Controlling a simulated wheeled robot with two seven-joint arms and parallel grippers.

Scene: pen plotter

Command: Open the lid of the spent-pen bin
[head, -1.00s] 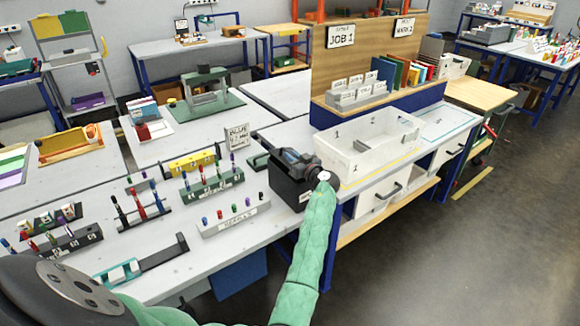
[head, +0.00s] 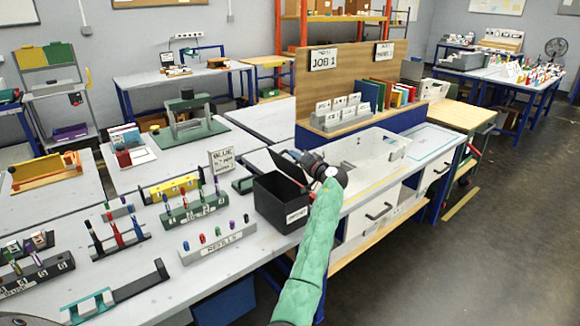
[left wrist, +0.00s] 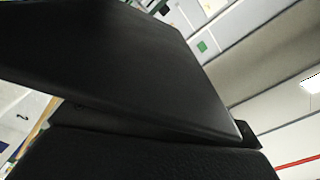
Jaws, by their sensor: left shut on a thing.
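The spent-pen bin (head: 277,208) is a black open-topped box with a white label on its front, standing near the bench's front edge. Its dark lid (head: 287,167) is raised and tilted up at the far right side, and the bin's dark inside shows. My left gripper (head: 303,160), at the end of the green-sleeved arm, is shut on the lid by its edge, above the bin's right side; the fingertips are small and partly hidden. In the left wrist view a large dark panel, seemingly the lid (left wrist: 110,65), fills much of the picture. My right gripper is not in view.
A white tray (head: 395,150) stands just right of my gripper. A grey refill block (head: 218,243), a green pen rack (head: 194,211) and a small sign (head: 222,159) stand to the bin's left. A wooden board with card holders is behind.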

